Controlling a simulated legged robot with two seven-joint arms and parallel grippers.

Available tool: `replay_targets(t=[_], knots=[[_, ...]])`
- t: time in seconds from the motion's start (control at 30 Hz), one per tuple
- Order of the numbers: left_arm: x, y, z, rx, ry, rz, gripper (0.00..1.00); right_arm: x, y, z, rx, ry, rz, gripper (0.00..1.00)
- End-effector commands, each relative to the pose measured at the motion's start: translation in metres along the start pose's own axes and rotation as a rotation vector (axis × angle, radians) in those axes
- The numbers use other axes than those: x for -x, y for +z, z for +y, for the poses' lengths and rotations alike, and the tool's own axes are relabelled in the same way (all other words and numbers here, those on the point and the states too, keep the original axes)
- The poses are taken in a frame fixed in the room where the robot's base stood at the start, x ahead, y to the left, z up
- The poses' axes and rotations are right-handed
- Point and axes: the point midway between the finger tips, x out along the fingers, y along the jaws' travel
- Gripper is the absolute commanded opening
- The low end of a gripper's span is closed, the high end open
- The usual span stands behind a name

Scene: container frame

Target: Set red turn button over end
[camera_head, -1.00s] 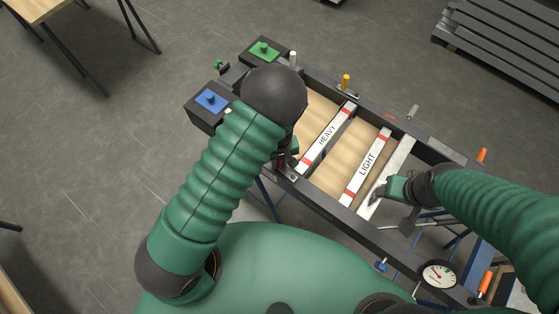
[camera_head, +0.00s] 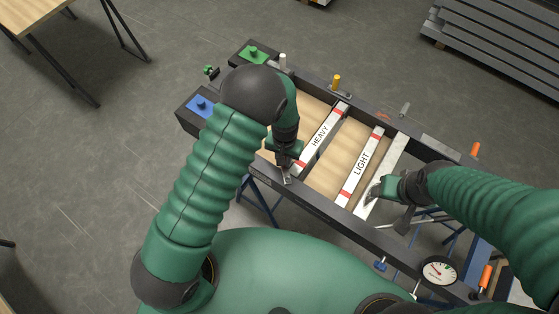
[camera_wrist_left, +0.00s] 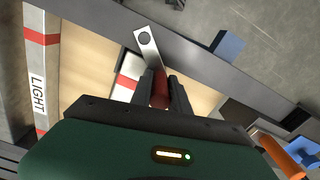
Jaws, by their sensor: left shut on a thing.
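The red turn button (camera_wrist_left: 160,88) shows in the left wrist view as a red grip on a pale metal plate (camera_wrist_left: 148,48) with a round pivot. The plate lies at a slant across the dark frame rail. My left gripper (camera_wrist_left: 163,82) is shut on the red grip, beside the red-banded end of a white bar (camera_wrist_left: 127,84). In the head view my left gripper (camera_head: 286,158) is at the front rail, by the near end of the HEAVY bar (camera_head: 321,139); the red grip is mostly hidden there. My right gripper (camera_head: 374,190) is at the pale metal bar; its jaws are unclear.
The LIGHT bar (camera_head: 361,167) lies across the frame to the right of HEAVY. A gauge (camera_head: 439,270) is at the front right. Blue (camera_head: 200,103) and green (camera_head: 253,54) buttons sit on boxes at left. A yellow peg (camera_head: 336,82) stands on the back rail.

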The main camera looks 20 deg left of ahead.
Motion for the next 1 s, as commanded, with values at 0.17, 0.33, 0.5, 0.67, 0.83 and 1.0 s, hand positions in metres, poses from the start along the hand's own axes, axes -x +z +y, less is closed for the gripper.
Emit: replay_targets(t=[0.17, 0.33, 0.5, 0.67, 0.83, 1.0], knots=[[0.001, -0.009, 0.008, -0.166, -0.002, 0.009, 0.00, -0.004, 0.001, 0.000, 0.000, 0.000, 0.000, 0.58], [0.001, -0.013, 0.018, -0.328, -0.001, 0.010, 0.00, -0.006, 0.001, 0.000, 0.000, 0.000, 0.000, 0.58], [0.001, -0.014, 0.027, -0.478, -0.002, 0.010, 0.00, -0.007, 0.002, 0.000, 0.000, 0.000, 0.000, 0.58], [0.002, -0.015, 0.034, -0.598, -0.002, 0.010, 0.00, -0.008, 0.002, 0.000, 0.000, 0.000, 0.000, 0.58], [0.002, -0.014, 0.040, -0.689, -0.002, 0.010, 0.00, -0.009, 0.002, 0.000, 0.000, 0.000, 0.000, 0.58], [0.002, -0.014, 0.044, -0.747, -0.003, 0.010, 0.00, -0.009, 0.002, 0.000, 0.000, 0.000, 0.000, 0.58]])
